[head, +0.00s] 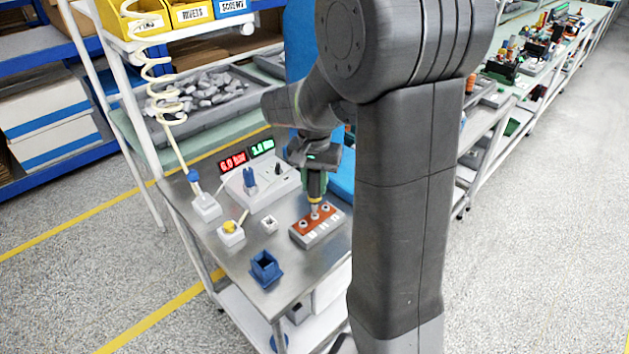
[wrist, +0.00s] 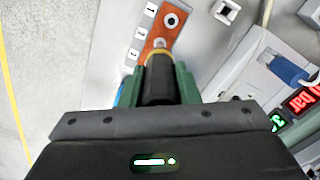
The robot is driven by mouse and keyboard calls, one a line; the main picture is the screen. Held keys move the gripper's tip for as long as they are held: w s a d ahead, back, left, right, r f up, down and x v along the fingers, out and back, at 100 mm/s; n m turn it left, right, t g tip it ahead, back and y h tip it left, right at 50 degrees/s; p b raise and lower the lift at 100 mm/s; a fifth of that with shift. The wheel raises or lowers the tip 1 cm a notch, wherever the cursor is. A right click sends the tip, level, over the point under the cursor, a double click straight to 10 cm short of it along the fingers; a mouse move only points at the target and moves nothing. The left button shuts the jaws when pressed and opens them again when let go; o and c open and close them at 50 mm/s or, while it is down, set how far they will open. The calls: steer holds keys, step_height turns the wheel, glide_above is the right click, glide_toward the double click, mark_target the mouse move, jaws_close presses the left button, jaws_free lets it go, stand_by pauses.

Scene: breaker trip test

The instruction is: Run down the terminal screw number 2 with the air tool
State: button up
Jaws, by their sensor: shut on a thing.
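My gripper (head: 315,168) is shut on the air tool (head: 315,190), which points down. In the wrist view the green fingers of my gripper (wrist: 160,82) hold the tool's black body (wrist: 158,85), with a yellow band near its tip. The orange-topped terminal block (head: 329,228) lies on the metal bench under the tool; it also shows in the wrist view (wrist: 157,27) with labels 1, 2 and 3. The tool tip is at the middle screw position, beside label 2, and covers that screw. I cannot tell whether it touches. Screw 1 (wrist: 171,20) is uncovered.
Left of the block are a small white cube (head: 269,224), a white holder with a yellow part (head: 231,233) and a blue bin (head: 265,269). Behind are a white unit (head: 262,187), red and green displays (head: 233,162) and a coiled hose (head: 160,85) ending at a white holder (head: 206,207).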

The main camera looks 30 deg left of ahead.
stand_by(0.5)
step_height(320, 180, up, 7)
steer(key=p, duration=0.6)
steer(key=shift+r, duration=0.15)
steer(key=shift+s, duration=0.15)
